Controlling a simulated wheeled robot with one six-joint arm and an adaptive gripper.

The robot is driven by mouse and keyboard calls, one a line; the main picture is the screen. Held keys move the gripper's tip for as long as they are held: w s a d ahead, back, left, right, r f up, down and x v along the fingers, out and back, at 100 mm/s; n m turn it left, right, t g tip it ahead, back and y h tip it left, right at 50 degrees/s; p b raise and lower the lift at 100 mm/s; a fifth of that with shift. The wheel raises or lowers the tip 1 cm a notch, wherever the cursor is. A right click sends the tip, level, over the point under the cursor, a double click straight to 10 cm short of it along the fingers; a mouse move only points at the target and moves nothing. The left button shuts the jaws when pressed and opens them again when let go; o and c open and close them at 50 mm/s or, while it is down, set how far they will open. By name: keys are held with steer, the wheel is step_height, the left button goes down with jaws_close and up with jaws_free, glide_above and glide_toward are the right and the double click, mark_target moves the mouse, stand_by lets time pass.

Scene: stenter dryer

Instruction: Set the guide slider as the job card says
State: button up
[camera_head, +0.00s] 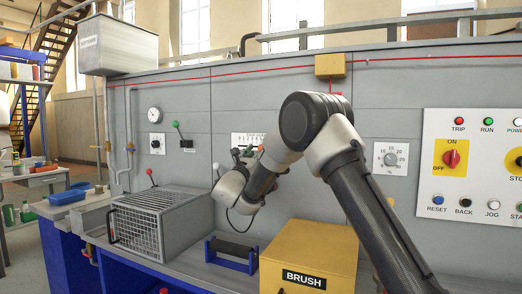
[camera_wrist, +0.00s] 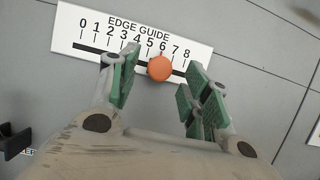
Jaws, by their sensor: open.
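The edge guide scale is a white plate (camera_wrist: 68,30) marked 0 to 8, tilted in the wrist view, with a dark slot under the numbers. The guide slider's round orange knob (camera_wrist: 160,68) sits under the 6. My gripper (camera_wrist: 163,62) is open, with green-padded fingers on either side of the knob and gaps between. In the head view the scale plate (camera_head: 240,138) shows on the grey panel, and my gripper (camera_head: 246,153) is in front of it, partly covering it. No job card can be made out.
A dial (camera_head: 391,157) and a control panel (camera_head: 440,125) with a red switch and buttons are to the right. A green-knobbed lever (camera_head: 180,135) is left of the scale. Below stand a wire cage (camera_head: 155,222), a blue stand (camera_head: 230,255) and a yellow BRUSH box (camera_head: 310,250).

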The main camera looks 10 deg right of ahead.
steer(key=v, duration=0.7)
steer(key=shift+s+a, duration=0.15)
steer(key=shift+s, duration=0.15)
steer(key=shift+f, duration=0.1)
